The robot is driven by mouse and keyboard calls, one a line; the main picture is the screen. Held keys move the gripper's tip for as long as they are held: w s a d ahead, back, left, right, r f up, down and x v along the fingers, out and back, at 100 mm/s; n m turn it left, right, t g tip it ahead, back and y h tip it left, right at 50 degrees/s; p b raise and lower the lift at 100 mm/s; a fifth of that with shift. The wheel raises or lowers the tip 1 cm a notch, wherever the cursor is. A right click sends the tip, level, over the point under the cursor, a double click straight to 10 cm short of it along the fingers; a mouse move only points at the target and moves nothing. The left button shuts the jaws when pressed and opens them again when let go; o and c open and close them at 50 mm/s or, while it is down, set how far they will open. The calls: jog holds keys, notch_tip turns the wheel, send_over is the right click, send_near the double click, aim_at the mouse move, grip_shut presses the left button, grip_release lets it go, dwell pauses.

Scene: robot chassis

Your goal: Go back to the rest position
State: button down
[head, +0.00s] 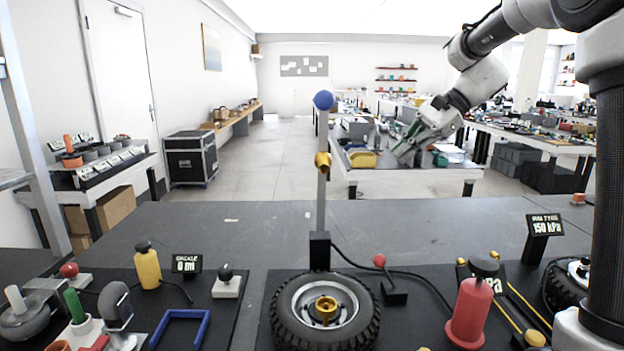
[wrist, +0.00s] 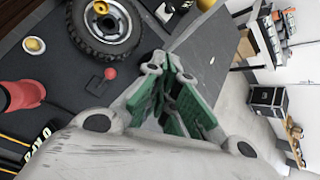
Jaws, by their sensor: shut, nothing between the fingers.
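My gripper (head: 408,154) is raised above the far side of the dark workbench (head: 400,222) in the head view, pointing down and to the left. Its grey and green fingers (wrist: 160,100) also show in the wrist view, and they are shut with nothing held. The arm comes in from the upper right. The gripper is clear of the bench and touches nothing that I can see.
On the bench are a wheel with a tyre (head: 281,316), a post with a blue ball (head: 323,100), a red bottle (head: 469,312), a yellow bottle (head: 148,268) and a display reading 150 kPa (head: 546,225). The bench's far middle is mostly bare. A black case (head: 191,158) stands on the floor.

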jog(key=s+d+f+n+t+h, duration=0.1)
jog(key=s+d+f+n+h, duration=0.1)
jog(key=s, duration=0.7)
jog(key=s+d+f+n+t+h, duration=0.1)
jog(key=s+d+f+n+h, duration=0.2)
jog(key=s+d+n, duration=0.3)
jog(key=s+d+f+n+t+h, duration=0.1)
jog(key=s+d+f+n+h, duration=0.2)
jog(key=s, duration=1.1)
jog(key=shift+d+n+t+h, duration=0.35)
jog(key=shift+d+n, duration=0.25)
jog(key=shift+d, duration=0.7)
